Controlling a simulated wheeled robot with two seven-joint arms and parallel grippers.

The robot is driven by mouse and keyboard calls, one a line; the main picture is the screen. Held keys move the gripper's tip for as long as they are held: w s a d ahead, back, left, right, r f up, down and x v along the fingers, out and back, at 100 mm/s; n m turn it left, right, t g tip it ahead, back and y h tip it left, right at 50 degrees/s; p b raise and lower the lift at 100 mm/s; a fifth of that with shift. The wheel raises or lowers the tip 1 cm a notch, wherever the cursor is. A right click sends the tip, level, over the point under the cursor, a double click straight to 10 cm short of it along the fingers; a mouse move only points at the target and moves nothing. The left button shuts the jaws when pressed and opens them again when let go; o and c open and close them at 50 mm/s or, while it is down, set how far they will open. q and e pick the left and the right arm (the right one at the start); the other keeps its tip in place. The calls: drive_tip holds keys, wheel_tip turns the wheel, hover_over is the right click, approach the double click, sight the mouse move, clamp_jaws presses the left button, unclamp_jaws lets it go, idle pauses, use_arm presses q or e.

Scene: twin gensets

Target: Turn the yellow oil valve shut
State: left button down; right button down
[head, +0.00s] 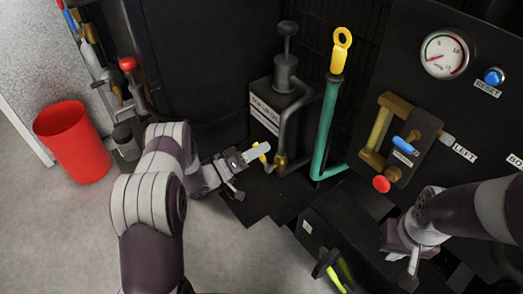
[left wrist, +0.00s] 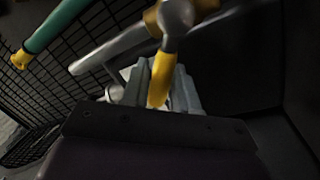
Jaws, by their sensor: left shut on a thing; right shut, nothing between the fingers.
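The yellow oil valve handle (head: 263,158) sits low by a brass fitting (head: 281,161) on a grey pipe, in front of the labelled tank. My left gripper (head: 256,154) is at the handle, its fingers shut on it. In the left wrist view the yellow handle (left wrist: 160,80) runs down from the brass valve body between the grey fingers (left wrist: 172,92). The fingers hide part of the handle in the head view. My right gripper (head: 410,270) is shut and empty at the lower right, in front of the black panel, far from the valve.
A grey hand pump (head: 285,70) stands on the tank above the valve. A green pipe (head: 327,130) with a yellow lever (head: 341,50) rises to the right. A gauge panel (head: 465,110) is further right. A red bin (head: 73,142) stands at left on open floor.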

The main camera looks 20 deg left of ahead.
use_arm(q)
drive_tip(key=shift+w+a+f+n+t+y+b, duration=0.25)
drive_tip(key=shift+f+n, duration=0.4)
drive_tip(key=shift+n, duration=0.9)
drive_tip(key=shift+a+f+n+t+y+b, duration=0.1)
drive_tip(key=shift+f+n+t+y, duration=0.45)
drive_tip(key=shift+n, duration=0.95)
drive_tip(key=shift+w+a+f+n+t+b, duration=0.2)
drive_tip(key=shift+f+n, duration=0.6)
drive_tip(key=shift+n, duration=0.75)
drive_tip(key=shift+s, duration=0.1)
drive_tip(key=c, duration=1)
unclamp_jaws()
drive_tip(key=shift+o, duration=0.2)
drive_tip(key=shift+a, duration=0.1)
drive_tip(key=p+v, duration=0.1)
drive_tip(key=v, duration=1.1)
drive_tip(key=shift+s+a+f+p, duration=0.15)
drive_tip(key=shift+s+p, duration=0.1)
drive_tip(key=shift+p, duration=0.05)
